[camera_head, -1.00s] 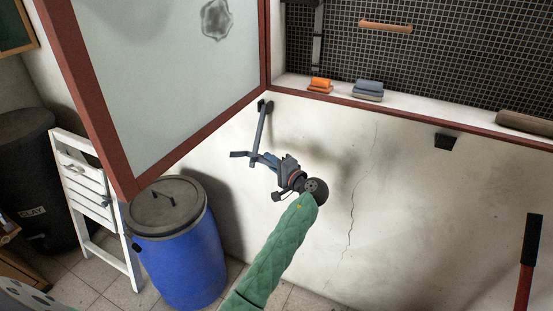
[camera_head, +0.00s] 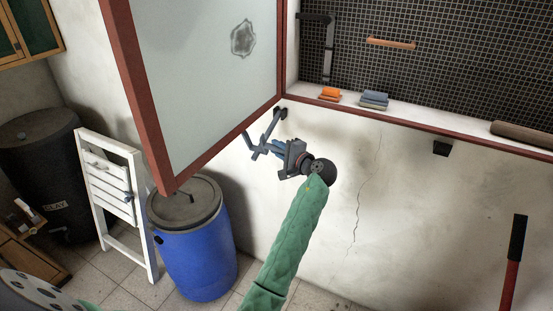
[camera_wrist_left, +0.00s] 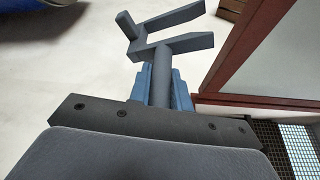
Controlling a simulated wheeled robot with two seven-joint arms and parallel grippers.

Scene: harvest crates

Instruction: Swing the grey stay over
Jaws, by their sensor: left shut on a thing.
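The grey stay (camera_head: 270,129) is a thin bar hinged on the wall by the corner of the red window frame. Its forked free end sits low, close to the lower edge of the open red-framed sash (camera_head: 152,120), which covers a bit of it. My left gripper (camera_head: 278,149) is shut on the stay near that end. In the left wrist view the stay's fork (camera_wrist_left: 172,40) sticks out beyond the blue finger pads (camera_wrist_left: 180,92). The sash also shows there (camera_wrist_left: 285,60). My right gripper is not in view.
A blue barrel (camera_head: 195,250) and a folded white step stool (camera_head: 112,195) stand below the sash. A black wall catch (camera_head: 442,148) sits under the sill.

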